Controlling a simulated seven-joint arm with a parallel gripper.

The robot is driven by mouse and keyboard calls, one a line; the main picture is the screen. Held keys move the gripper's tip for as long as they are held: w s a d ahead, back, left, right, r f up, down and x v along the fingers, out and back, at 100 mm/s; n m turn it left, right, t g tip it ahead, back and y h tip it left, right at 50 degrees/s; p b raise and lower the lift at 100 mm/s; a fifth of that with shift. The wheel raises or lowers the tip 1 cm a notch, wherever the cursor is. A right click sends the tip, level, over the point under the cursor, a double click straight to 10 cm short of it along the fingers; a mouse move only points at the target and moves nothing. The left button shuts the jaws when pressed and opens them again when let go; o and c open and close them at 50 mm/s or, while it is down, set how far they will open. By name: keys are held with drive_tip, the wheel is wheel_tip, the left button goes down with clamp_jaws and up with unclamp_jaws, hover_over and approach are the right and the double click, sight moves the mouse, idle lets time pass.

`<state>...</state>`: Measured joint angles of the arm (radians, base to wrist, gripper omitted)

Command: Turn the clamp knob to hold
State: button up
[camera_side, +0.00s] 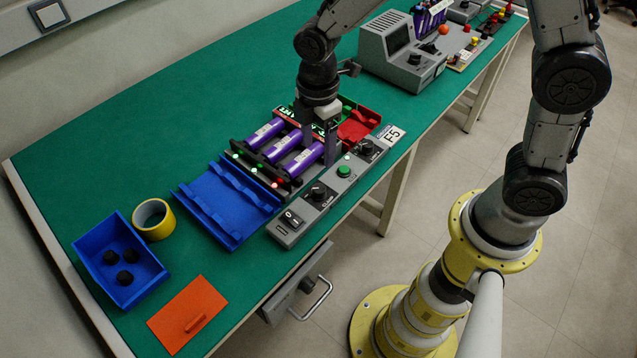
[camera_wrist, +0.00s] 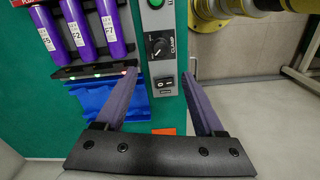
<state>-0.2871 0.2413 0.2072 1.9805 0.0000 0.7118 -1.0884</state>
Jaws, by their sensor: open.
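The clamp knob (camera_side: 318,192) is a black dial on a long grey control box (camera_side: 331,197). It also shows in the wrist view (camera_wrist: 158,47), beside the printed word CLAMP. A pale mark shows on the dial, but I cannot read its setting surely. My gripper (camera_wrist: 160,77) is open and empty, with its two fingers on either side of the control box in the wrist view. The knob lies beyond the fingertips there and is not touched. In the side view my gripper (camera_side: 331,150) is above the box, near the ends of the purple cells.
Purple cells (camera_side: 283,143) lie in a fixture left of the box. A green button (camera_side: 344,171), another knob (camera_side: 367,147) and a rocker switch (camera_side: 291,219) share the box. A blue tray (camera_side: 222,212), yellow ring (camera_side: 153,220) and blue bin (camera_side: 104,284) stand left.

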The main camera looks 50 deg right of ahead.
sight(318, 188)
wheel_tip(318, 188, down, 13)
drive_tip(key=shift+r, duration=0.2)
idle(0.3)
clamp_jaws()
